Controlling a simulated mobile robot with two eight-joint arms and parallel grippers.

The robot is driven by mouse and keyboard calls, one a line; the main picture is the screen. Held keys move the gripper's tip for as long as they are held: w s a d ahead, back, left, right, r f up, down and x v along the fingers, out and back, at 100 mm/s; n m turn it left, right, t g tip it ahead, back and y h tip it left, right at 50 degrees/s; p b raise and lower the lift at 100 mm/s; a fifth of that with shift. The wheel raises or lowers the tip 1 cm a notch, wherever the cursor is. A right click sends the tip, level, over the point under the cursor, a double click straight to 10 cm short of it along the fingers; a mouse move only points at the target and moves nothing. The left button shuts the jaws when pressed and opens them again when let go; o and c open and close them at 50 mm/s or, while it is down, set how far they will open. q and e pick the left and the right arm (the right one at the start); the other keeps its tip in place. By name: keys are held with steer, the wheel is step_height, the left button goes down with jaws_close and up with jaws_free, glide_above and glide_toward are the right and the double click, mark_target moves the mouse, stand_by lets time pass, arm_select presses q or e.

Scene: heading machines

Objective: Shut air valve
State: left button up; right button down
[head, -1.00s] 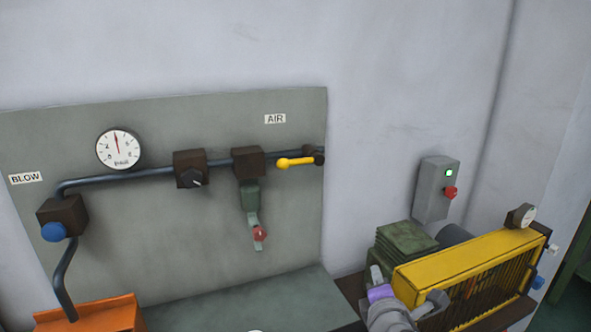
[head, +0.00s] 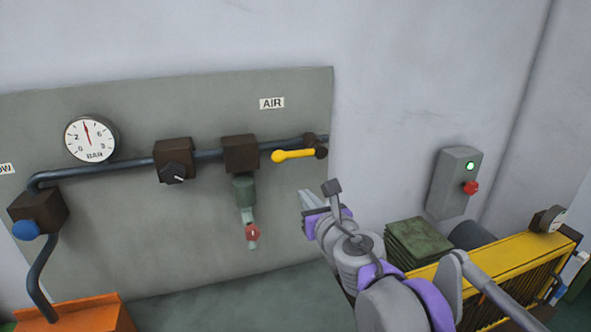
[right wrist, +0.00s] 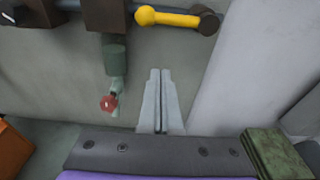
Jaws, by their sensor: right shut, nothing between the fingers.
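The air valve's yellow lever (head: 294,155) lies along the dark pipe, below and right of the AIR label (head: 272,103). It runs left from a dark valve body (head: 318,145) and ends in a round knob. In the right wrist view the lever (right wrist: 172,19) shows at the top, beyond the fingertips. My right gripper (head: 306,196) is shut and empty, below and slightly right of the lever and apart from it. Its closed fingers (right wrist: 160,72) point toward the panel in the right wrist view. My left gripper is not in view.
A green filter with a red knob (head: 252,232) hangs left of my right gripper. The panel also bears a gauge (head: 91,139), a black-knobbed regulator (head: 174,162) and a blue button (head: 26,230). A grey switch box (head: 453,183) and yellow guard (head: 500,258) stand right.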

mark_target(300, 154)
steer(key=w+a+r, duration=0.2)
steer(key=w, duration=0.7)
steer(key=shift+a+r, duration=0.25)
steer(key=shift+a, duration=0.1)
